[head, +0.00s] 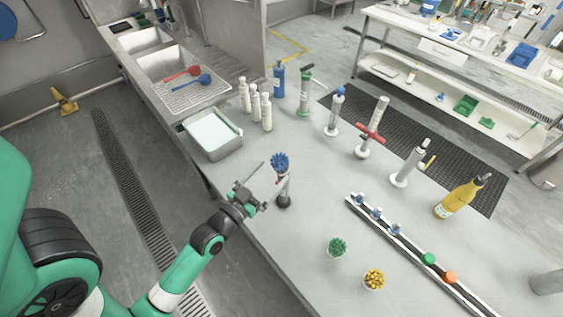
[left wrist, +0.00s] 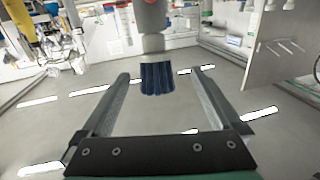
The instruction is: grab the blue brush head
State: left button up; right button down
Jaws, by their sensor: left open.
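In the left wrist view the blue bristles (left wrist: 157,78) show under a grey collar, in the gap between the fingers. My left gripper (head: 256,185) is open beside the stand, on its left and a little lower than the bristles. The two fingers also show apart in the left wrist view (left wrist: 160,77). I cannot tell how far the bristles lie beyond the fingertips. My right gripper is out of view.
A green brush head (head: 337,246) and a yellow one (head: 375,279) stand on the table in front. A grey tray (head: 215,150), white bottles (head: 266,112), a rail (head: 405,246) and a yellow bottle (head: 458,199) stand around.

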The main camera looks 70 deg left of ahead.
aim_at(282, 156)
pick_arm(q)
jog(key=x, duration=0.5)
jog(key=shift+w+d+r, duration=0.15)
jog(key=shift+w+r, duration=0.1)
jog(key=shift+r, duration=0.05)
jog(key=c, duration=1.4)
jog(key=shift+r+p, duration=0.4)
jog(key=shift+r, duration=0.1)
jog(key=shift+c, duration=0.2)
notch_tip(282, 156, up, 3)
jog(key=shift+f+p, duration=0.1)
jog(key=shift+p, duration=0.45)
jog(key=s+r, duration=0.1)
jog(key=r, duration=0.1)
jog(key=s+d+r+p, duration=0.1)
jog(key=s+r, duration=0.1)
jog(key=shift+s+d+r+p, duration=0.1)
jog(key=shift+s+d+p, duration=0.1)
jog(key=shift+p, duration=0.1)
jog(key=s+d+r+p, duration=0.3)
jog(key=s+d+r, duration=0.1)
jog(key=s, duration=0.5)
jog(key=shift+s+r+p, duration=0.25)
jog(key=shift+r+p, duration=0.15)
jog(key=shift+r, duration=0.15)
